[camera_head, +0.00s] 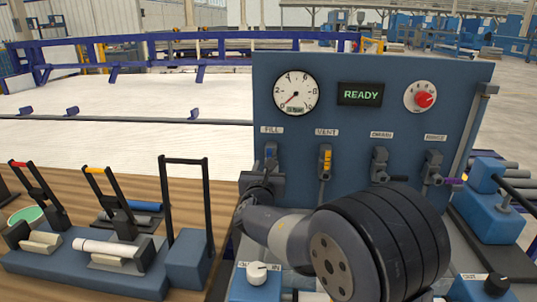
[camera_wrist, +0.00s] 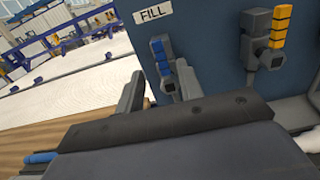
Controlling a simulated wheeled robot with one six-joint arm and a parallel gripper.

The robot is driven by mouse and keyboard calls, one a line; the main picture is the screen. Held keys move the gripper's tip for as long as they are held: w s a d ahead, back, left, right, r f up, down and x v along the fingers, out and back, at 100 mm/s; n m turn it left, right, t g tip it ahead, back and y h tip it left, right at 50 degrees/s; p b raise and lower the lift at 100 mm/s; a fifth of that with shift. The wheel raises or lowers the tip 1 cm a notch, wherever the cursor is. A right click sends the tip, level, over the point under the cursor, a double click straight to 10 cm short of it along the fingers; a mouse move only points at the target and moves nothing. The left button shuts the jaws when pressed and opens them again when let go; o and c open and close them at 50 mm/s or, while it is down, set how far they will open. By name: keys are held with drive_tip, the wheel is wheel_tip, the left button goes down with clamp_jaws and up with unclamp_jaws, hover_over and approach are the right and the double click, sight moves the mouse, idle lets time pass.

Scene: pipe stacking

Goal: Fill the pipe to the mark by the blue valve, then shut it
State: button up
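The blue valve (camera_head: 270,152) sits under the FILL label on the blue panel (camera_head: 330,140). Its blue lever (camera_wrist: 160,52) stands up, slightly tilted in the wrist view. My gripper (camera_head: 262,186) is just below and in front of this valve. In the wrist view my gripper (camera_wrist: 160,88) has its two fingers apart, one on each side of the lever's lower part; I cannot tell whether they touch it. The round gauge (camera_head: 296,92) has its needle pointing to the lower left, near the scale's low end. A white pipe (camera_head: 105,247) lies in the clamp fixture at left.
The VENT valve (camera_head: 325,160) with a yellow lever stands close to the right. The DRAIN valve (camera_head: 379,165) and a purple-lever valve (camera_head: 434,168) follow. A black handle frame (camera_head: 186,205) rises left of my gripper.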

drive_tip(key=w+p, duration=0.1)
drive_tip(key=w, duration=0.6)
drive_tip(key=shift+w+d, duration=0.15)
drive_tip(key=shift+w, duration=0.15)
clamp_jaws()
